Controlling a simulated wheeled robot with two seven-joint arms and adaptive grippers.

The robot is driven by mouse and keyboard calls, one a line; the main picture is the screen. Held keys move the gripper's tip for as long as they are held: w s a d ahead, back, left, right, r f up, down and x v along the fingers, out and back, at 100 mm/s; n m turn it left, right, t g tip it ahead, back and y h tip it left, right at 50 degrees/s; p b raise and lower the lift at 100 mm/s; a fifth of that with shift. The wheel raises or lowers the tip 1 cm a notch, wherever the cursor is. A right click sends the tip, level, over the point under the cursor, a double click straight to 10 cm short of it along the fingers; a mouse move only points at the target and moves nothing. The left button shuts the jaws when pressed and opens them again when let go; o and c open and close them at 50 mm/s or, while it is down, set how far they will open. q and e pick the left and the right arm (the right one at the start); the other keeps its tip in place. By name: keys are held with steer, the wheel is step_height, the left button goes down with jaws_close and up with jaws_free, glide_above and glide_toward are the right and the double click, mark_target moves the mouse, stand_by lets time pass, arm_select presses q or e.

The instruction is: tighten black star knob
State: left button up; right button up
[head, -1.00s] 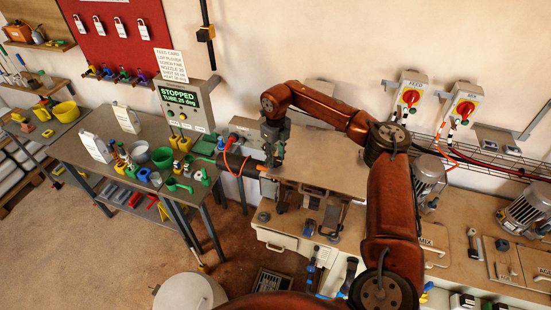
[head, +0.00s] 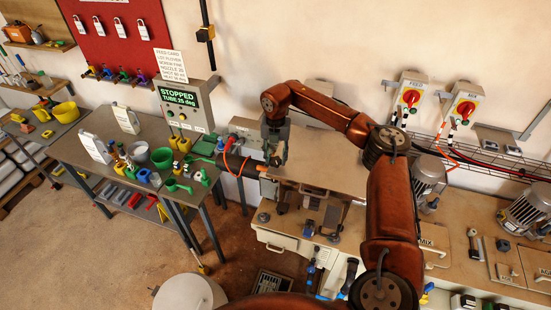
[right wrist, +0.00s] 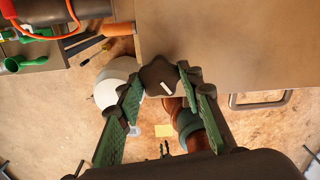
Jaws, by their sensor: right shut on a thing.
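The black star knob (right wrist: 158,76) shows in the right wrist view, dark and lobed with a short white mark on its face. It sits at the edge of a flat brown machine plate (right wrist: 225,45). My right gripper (right wrist: 162,82) has its green-padded fingers on both sides of the knob, shut on it at the tips. In the head view the right gripper (head: 276,157) points down at the left end of the machine, beside the orange cable; the knob is too small or hidden to make out there. My left gripper is not in view.
A grey table (head: 122,160) with cups, scoops and bottles stands to the left. A control box (head: 185,103) reading STOPPED hangs on the wall behind. An orange cable (head: 229,160) loops close to the gripper. A pale round drum (head: 188,292) stands on the floor below.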

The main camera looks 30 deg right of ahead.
mark_target(276, 160)
steer(key=m, duration=0.6)
stand_by(0.5)
steer(key=o, duration=1.1)
steer(key=shift+r, duration=0.15)
step_height(276, 160, up, 12)
steer(key=shift+f, duration=0.1)
